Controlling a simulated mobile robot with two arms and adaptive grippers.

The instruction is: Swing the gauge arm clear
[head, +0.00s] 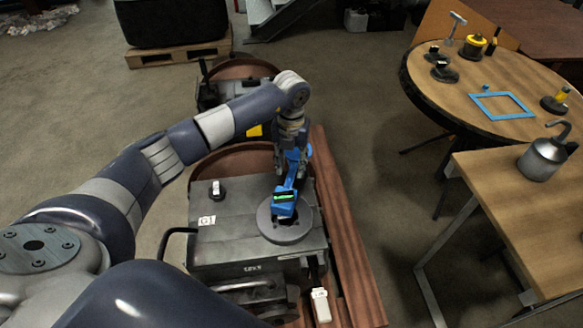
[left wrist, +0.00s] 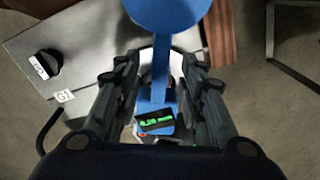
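The blue gauge arm (head: 291,182) stands over a grey machine block (head: 235,240). Its blue gauge head with a lit green readout (head: 284,204) is above a round grey ring (head: 285,232) on the block's top. My left gripper (head: 292,170) is at the upper part of the gauge arm. In the left wrist view the two fingers (left wrist: 161,75) lie on either side of the blue bar (left wrist: 160,85), with gaps visible, so the gripper looks open. A blue disc (left wrist: 166,8) shows beyond the fingertips. The readout (left wrist: 156,120) appears between the fingers. My right gripper is out of view.
A black knob (head: 217,190) and a white tag sit on the block's top left. A brown beam (head: 345,235) runs along its right side.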

